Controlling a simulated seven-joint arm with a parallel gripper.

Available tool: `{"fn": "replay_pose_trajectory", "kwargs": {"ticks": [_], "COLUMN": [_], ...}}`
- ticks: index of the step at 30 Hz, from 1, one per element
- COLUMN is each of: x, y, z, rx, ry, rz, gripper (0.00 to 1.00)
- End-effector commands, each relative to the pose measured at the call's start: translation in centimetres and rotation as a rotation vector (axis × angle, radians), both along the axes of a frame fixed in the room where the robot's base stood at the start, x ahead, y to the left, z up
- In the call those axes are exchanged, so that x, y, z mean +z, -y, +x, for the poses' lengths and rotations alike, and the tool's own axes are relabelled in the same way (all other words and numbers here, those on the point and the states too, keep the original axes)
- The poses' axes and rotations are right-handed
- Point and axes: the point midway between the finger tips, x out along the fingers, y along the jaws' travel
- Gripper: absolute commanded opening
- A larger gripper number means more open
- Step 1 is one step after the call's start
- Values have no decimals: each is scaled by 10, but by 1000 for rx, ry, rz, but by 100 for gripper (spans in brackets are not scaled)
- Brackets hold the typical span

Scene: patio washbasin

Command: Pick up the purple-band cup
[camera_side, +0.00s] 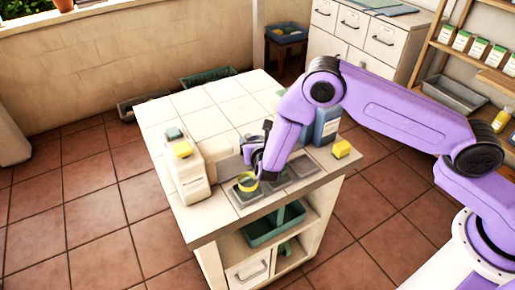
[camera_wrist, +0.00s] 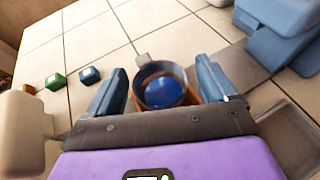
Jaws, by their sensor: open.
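My gripper (camera_wrist: 162,77) is open, with one blue finger on each side of a round cup (camera_wrist: 162,90). The cup has a dark rim and a blue inside, with some orange showing low at its sides. I cannot make out a purple band on it. In the side view, my gripper (camera_side: 256,158) is low over the front part of the tiled counter. My gripper hides part of this area.
A pale dispenser-like block (camera_side: 190,178) stands left of my gripper. A blue container (camera_side: 327,127) and a yellow cube (camera_side: 341,148) are to the right. Green (camera_wrist: 55,82) and blue (camera_wrist: 89,75) blocks lie at left in the wrist view. The counter's back tiles are largely clear.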

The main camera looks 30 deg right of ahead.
Motion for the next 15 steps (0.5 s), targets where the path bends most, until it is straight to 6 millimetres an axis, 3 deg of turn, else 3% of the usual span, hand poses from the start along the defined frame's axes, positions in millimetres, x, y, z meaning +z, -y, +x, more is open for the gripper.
{"fn": "replay_pose_trajectory", "kwargs": {"ticks": [6, 8, 12, 15], "x": [0, 0, 0, 0], "y": [0, 0, 0, 0], "z": [1, 1, 1, 1], "rx": [1, 1, 1, 1], "ry": [0, 0, 0, 1], "rz": [0, 0, 0, 0], "gripper": [85, 69, 26, 25]}}
